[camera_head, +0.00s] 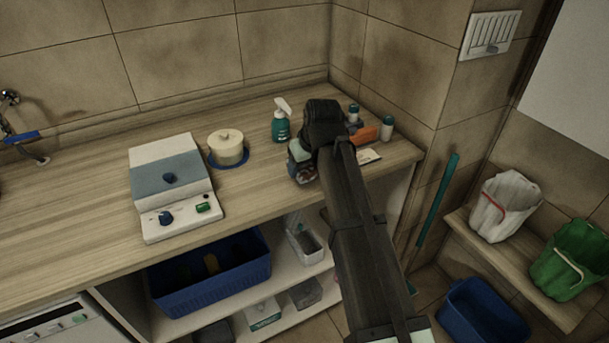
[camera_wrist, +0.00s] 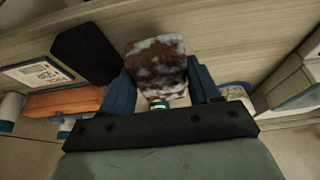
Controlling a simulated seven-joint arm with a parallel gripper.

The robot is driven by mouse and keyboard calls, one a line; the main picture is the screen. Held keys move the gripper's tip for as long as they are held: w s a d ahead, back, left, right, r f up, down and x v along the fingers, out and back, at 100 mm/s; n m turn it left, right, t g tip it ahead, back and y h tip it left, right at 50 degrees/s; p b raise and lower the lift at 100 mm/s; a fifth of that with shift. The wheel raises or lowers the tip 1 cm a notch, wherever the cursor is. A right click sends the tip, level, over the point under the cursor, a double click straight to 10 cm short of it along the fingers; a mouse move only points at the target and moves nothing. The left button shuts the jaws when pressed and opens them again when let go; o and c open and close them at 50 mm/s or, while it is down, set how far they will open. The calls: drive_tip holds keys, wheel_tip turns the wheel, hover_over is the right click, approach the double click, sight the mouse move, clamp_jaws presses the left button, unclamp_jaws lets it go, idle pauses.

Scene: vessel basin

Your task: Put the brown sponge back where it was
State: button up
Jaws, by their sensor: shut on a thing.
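The brown sponge (camera_wrist: 157,62), a block mottled brown and white, is between the two blue fingers of my gripper (camera_wrist: 160,85) in the wrist view. My gripper is shut on it. In the head view my gripper (camera_head: 303,164) is over the right part of the wooden counter, and the sponge (camera_head: 304,174) shows only partly below the dark wrist. I cannot tell whether the sponge touches the counter.
A green spray bottle (camera_head: 281,124) stands left of my gripper. An orange block (camera_head: 365,134), a card (camera_head: 368,156) and small teal-capped bottles (camera_head: 386,128) are to its right. A lidded pot (camera_head: 226,147) and white appliance (camera_head: 172,185) are further left. The front counter is clear.

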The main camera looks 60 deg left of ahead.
drive_tip(key=shift+f, duration=1.75)
drive_tip(key=o, duration=1.1)
drive_tip(key=shift+f, duration=0.1)
drive_tip(key=v, duration=1.2)
